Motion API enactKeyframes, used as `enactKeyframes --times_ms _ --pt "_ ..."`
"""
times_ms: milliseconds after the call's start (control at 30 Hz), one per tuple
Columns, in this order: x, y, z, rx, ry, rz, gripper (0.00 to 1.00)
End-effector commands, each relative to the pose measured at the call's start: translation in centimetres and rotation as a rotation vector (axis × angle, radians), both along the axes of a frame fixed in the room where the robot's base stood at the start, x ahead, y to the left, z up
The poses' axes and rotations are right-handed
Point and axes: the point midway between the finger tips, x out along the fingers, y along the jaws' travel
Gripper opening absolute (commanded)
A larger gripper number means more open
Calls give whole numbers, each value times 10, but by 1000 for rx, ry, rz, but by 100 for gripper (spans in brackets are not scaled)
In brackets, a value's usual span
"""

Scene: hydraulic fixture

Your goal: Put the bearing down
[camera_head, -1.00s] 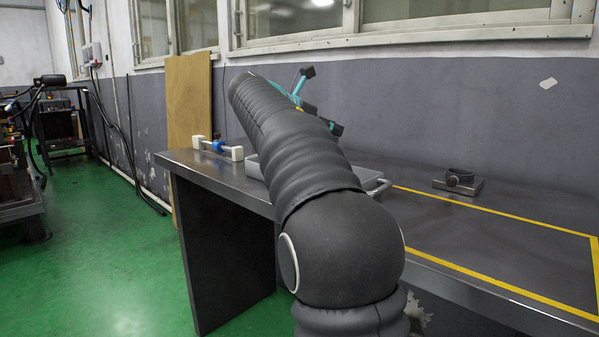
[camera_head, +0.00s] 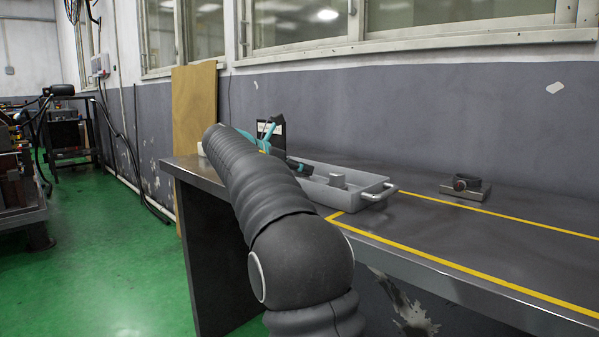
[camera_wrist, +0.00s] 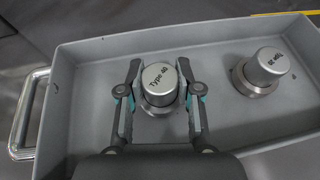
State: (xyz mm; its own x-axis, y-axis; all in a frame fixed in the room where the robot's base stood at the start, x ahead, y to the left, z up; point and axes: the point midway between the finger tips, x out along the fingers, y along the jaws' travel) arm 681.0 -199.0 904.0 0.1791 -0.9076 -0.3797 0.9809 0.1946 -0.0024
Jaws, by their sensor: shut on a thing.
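In the wrist view, a grey metal cylinder marked "Type 40" (camera_wrist: 160,80), which I take for the bearing, is between the two fingers of my gripper (camera_wrist: 159,68). My gripper is shut on it, over the grey tray (camera_wrist: 85,85). The cylinder is upright, with a ring-like base below; I cannot tell whether it touches the tray floor. A second, similar marked cylinder (camera_wrist: 267,67) stands in the tray to the right.
The dark bench (camera_head: 420,215) has yellow tape lines. A small metal block with a ring-like part (camera_head: 463,186) stands to the right of the tray, with clear bench around it. The tray's raised walls and metal handle (camera_head: 379,192) are close by. A wall is behind.

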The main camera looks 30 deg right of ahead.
Motion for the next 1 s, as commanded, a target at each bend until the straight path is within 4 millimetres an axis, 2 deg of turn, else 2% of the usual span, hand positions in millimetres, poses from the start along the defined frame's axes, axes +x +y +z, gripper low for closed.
enactKeyframes --times_ms 333,367,433,467,833,1000 --pt "0 0 -1 -1 -1 1 0" --pt "0 0 -2 0 -1 1 39" --pt "0 0 -2 0 -1 1 56" --pt "0 0 -2 0 -1 1 59" --pt "0 0 2 0 -2 0 59" --pt "-4 21 11 0 -2 3 59"
